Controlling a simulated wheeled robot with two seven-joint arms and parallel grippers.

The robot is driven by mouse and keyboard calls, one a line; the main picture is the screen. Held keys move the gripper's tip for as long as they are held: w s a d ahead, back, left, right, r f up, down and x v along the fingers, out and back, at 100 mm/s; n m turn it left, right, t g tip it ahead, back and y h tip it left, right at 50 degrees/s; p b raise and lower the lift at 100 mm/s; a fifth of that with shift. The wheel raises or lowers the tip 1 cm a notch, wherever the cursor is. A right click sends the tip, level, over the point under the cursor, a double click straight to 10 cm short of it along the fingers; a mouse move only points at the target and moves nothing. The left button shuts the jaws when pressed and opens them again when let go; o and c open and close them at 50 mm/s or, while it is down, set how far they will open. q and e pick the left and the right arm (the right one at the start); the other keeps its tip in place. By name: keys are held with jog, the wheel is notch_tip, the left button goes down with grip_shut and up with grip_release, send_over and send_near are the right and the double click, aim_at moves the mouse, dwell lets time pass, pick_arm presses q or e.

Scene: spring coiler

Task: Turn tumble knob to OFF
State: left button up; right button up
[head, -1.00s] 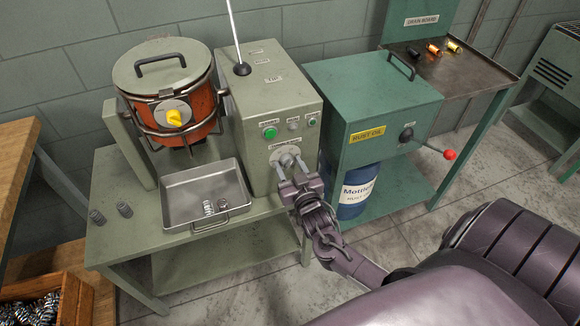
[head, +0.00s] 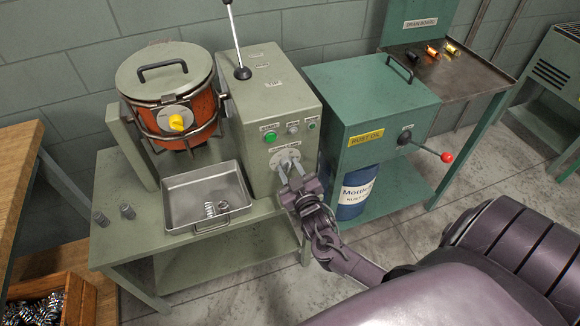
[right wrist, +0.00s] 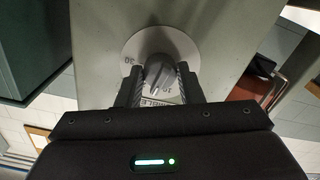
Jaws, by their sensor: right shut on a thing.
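The tumble knob (right wrist: 160,72) is a grey knob on a round pale dial plate (head: 285,159), low on the front of the grey-green control box (head: 258,130). In the right wrist view the dial (right wrist: 136,46) carries printed marks, one reading 30 and another 10. My right gripper (head: 289,172) is at the dial, its two fingers on either side of the knob and shut on it. The right wrist view shows both fingers (right wrist: 159,88) around the knob. The knob's pointer is hard to read. My left gripper is out of view.
A metal tray (head: 205,192) with a few springs stands left of the box. An orange drum (head: 172,108) with a yellow knob is behind it. A lever (head: 237,40) rises from the box top. The green rust oil cabinet (head: 375,110) stands close on the right.

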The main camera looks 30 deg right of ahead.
jog(key=n+p, duration=0.2)
jog(key=n, duration=0.3)
jog(key=shift+r+n, duration=0.15)
jog(key=shift+n, duration=0.25)
jog(key=n+p, duration=0.2)
jog(key=n, duration=0.2)
jog(key=n+p, duration=0.2)
jog(key=n, duration=0.3)
jog(key=shift+r+n, duration=0.1)
jog(key=shift+n, duration=0.3)
jog(key=shift+n+p, duration=0.65)
jog(key=shift+n, duration=1.55)
jog(key=o, duration=1)
jog(key=shift+c, duration=0.2)
